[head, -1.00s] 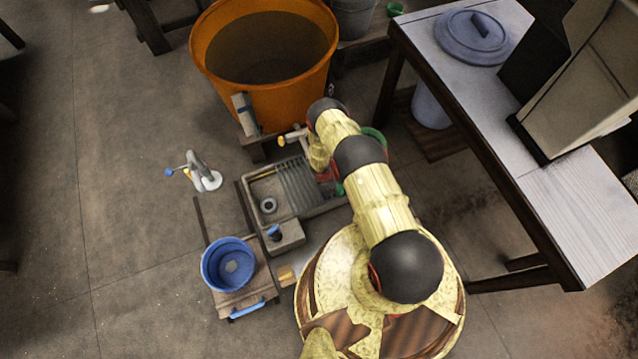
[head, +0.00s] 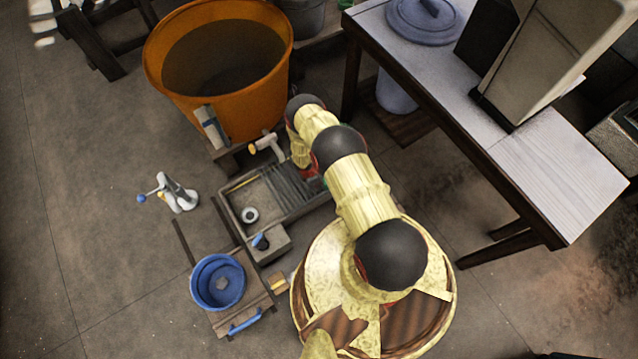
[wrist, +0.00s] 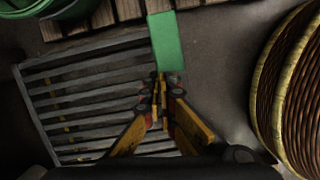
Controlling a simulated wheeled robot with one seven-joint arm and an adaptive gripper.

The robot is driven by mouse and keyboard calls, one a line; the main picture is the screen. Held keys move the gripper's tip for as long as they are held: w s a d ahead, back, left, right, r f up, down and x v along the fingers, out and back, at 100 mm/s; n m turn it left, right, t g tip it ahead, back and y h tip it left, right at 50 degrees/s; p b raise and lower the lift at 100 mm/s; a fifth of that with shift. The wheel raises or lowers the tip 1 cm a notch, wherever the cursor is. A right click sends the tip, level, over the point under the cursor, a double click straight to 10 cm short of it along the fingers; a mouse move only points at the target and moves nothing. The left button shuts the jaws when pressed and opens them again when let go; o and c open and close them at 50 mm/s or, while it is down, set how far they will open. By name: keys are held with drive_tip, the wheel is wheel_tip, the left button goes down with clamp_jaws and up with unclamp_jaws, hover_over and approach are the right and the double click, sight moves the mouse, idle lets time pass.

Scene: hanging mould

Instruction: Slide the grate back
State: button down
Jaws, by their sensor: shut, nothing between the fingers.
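The slatted grey grate (head: 284,189) lies over the right part of a grey basin (head: 236,194) in the head view. In the wrist view the grate (wrist: 85,95) fills the left half. A flat green piece (wrist: 166,42) is at its upper right edge; I cannot tell whether it is fixed to the grate. My gripper (wrist: 163,82) is shut and empty, with its fingertips by the grate's right edge, just below the green piece. Contact is unclear. In the head view my arm hides most of the gripper.
An orange tub (head: 220,75) stands behind the basin, with a tap (head: 268,146) between them. A blue bucket (head: 218,282) is at the front left and a metal device (head: 176,193) at the left. A table (head: 470,110) stands right. The left floor is open.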

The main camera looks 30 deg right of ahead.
sight(312, 190)
drive_tip(key=a, duration=0.1)
drive_tip(key=a+b, duration=0.1)
drive_tip(key=a, duration=0.1)
drive_tip(key=shift+w+a+f, duration=0.2)
drive_tip(key=shift+w, duration=0.1)
drive_tip(key=p+v, duration=0.4)
drive_tip(key=v, duration=0.6)
drive_tip(key=shift+r, duration=0.1)
